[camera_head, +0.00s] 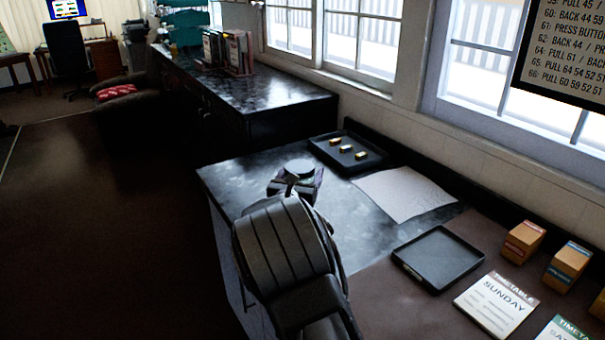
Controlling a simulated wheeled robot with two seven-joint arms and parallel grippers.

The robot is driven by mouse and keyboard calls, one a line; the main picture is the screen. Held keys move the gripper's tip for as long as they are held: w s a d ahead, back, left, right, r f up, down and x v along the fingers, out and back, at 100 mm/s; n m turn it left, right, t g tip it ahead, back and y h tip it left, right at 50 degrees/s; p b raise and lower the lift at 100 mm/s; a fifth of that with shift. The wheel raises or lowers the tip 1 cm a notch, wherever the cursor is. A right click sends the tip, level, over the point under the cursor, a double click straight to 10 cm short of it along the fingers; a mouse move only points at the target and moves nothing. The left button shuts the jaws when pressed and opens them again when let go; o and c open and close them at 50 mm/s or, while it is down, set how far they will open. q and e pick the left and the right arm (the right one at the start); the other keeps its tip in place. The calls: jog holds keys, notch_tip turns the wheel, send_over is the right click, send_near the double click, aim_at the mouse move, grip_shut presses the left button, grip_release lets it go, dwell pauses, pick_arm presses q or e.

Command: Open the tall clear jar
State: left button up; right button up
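No tall clear jar can be made out in this view. One of my arms comes up from the bottom edge, slightly right of the middle, and seems to be the right one. Its gripper (293,186) is over the left part of the dark worktop (245,183). My other gripper is not in view.
A black tray (325,146) with small brass-coloured pieces, a white paper sheet (404,190) and an empty black tray (437,255) lie on the worktop. Wooden boxes (522,241) and timetable cards (494,303) are at the right. Windows line the wall behind.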

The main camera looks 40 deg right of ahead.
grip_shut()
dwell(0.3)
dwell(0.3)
